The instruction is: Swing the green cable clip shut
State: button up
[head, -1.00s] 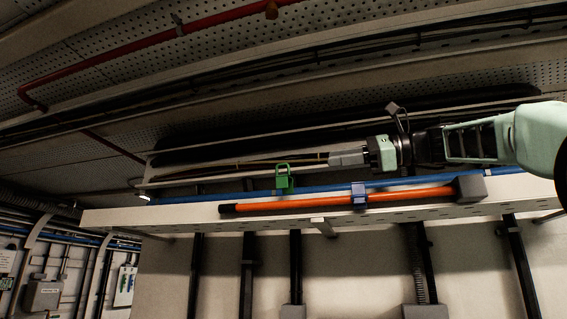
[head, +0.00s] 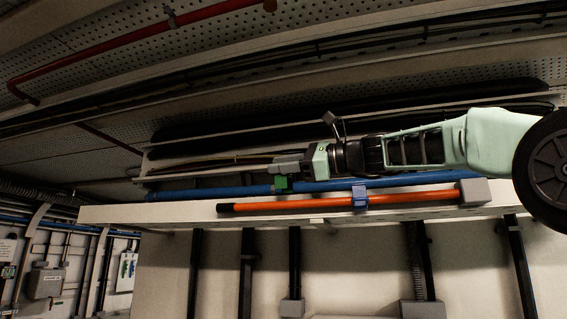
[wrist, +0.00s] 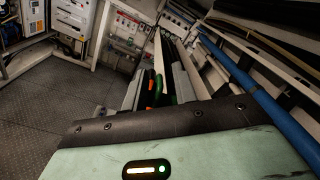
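The green cable clip (head: 281,184) sits on the blue cable (head: 400,181) along the shelf in the head view. Its lower part shows; its upper part is hidden behind or under my gripper, so I cannot tell how far it is swung. My gripper (head: 287,165) is right at the clip, just above it, reaching in from the right; I cannot tell whether they touch. In the wrist view, green and orange pieces (wrist: 157,88) show beyond the green wrist housing, between dark grey parts. Whether the fingers are open or shut is unclear.
An orange cable (head: 300,205) in a blue clip (head: 360,197) runs along the shelf's front, ending in a grey block (head: 475,192). The white perforated shelf (head: 120,214) lies below. Black cables and a ledge are close above my gripper.

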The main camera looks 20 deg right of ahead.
grip_shut()
jog(key=b, duration=0.1)
jog(key=f+n+b, duration=0.1)
jog(key=shift+s+a+f+n+b, duration=0.1)
jog(key=shift+s+a+n+b, duration=0.05)
jog(key=shift+s+n+b, duration=0.15)
jog(key=shift+s+a+f+n+b, duration=0.15)
jog(key=shift+s+a+n+b, duration=0.1)
jog(key=shift+n+b, duration=0.55)
